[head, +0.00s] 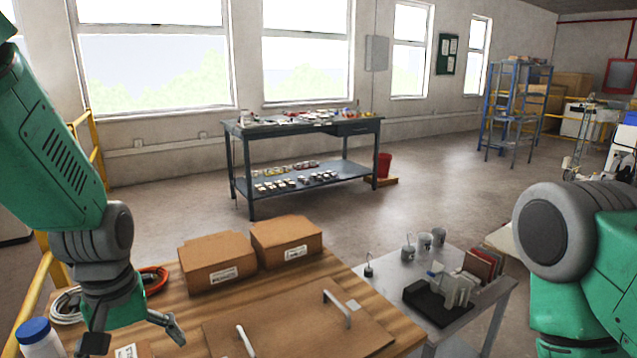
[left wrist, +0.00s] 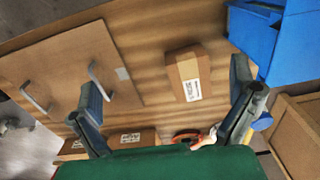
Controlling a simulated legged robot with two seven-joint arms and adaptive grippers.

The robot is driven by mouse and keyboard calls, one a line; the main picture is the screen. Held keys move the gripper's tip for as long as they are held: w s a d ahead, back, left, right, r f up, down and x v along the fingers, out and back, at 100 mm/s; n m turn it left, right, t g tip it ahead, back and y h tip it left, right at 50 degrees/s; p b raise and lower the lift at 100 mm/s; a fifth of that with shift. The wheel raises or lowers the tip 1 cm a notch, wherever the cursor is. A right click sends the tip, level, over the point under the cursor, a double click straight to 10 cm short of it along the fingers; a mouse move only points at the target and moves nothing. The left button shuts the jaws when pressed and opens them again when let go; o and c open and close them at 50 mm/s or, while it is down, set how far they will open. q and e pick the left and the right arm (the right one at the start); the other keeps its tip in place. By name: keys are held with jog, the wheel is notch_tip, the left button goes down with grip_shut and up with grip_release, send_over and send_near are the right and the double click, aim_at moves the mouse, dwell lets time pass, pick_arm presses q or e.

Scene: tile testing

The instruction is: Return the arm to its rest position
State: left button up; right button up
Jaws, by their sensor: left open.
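My left gripper (head: 137,339) hangs at the lower left of the head view with its fingers spread and nothing between them. In the left wrist view its open fingers (left wrist: 165,80) stand on either side of a small cardboard box (left wrist: 186,72), which lies on the wooden table (head: 375,283) and is not gripped. My left arm (head: 50,150) comes in from the left, bent downward at the wrist. My right arm (head: 575,260) shows at the right edge; its gripper is outside the view.
A wooden board (head: 290,325) with two handles lies on the table. Two cardboard boxes (head: 220,262) stand behind it. Coiled cables (head: 66,307) and a blue-capped bottle (head: 38,340) are near my left gripper. A blue bin (left wrist: 285,40) stands beyond the fingers.

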pick_arm(q)
jog(key=s+a+f+m, duration=0.1)
jog(key=s+f, duration=0.4)
jog(key=f, duration=0.4)
jog(key=s+a+f+m, duration=0.1)
jog(key=s+f+m, duration=0.1)
jog(key=s+f, duration=0.5)
jog(key=s+f+m, duration=0.3)
jog(key=s+f, duration=0.7)
jog(key=s, duration=0.3)
jog(key=w+d+f+b, duration=0.1)
jog(key=w+f+b, duration=0.2)
jog(key=f+b, duration=0.6)
jog(key=shift+w+d+f+m+t+b, duration=0.2)
jog(key=shift+d+m+t+b, duration=0.1)
jog(key=shift+d+b, duration=0.15)
pick_arm(e)
notch_tip(320, 180, down, 10)
jog(key=shift+w+d, duration=0.15)
jog(key=shift+d, duration=0.05)
